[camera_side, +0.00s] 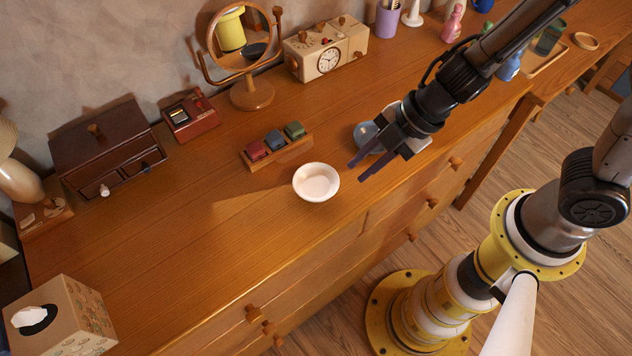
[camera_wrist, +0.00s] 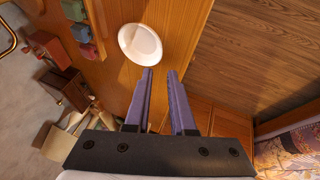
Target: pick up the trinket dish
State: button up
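The trinket dish looks to be the small round white bowl (camera_side: 316,182), upright on the wooden dresser top (camera_side: 250,222) near its front edge. In the wrist view the white bowl (camera_wrist: 140,44) lies just beyond my fingertips. My gripper (camera_side: 361,172) is above the dresser to the right of the bowl, its two purple fingers pointing toward it. The fingers are apart with nothing between them, as the wrist view also shows for my gripper (camera_wrist: 160,72). A blue round object (camera_side: 366,133) is partly hidden behind my gripper.
A small rack (camera_side: 278,152) with three coloured blocks stands just behind the bowl. Farther back are a round mirror (camera_side: 252,93), a clock box (camera_side: 327,60), a red box (camera_side: 190,117) and a dark drawer box (camera_side: 105,150). A tissue box (camera_side: 62,318) stands front left. The dresser left of the bowl is clear.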

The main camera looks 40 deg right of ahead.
aim_at(331, 194)
jog(key=shift+x, duration=4.95)
jog(key=shift+d, duration=0.1)
grip_shut()
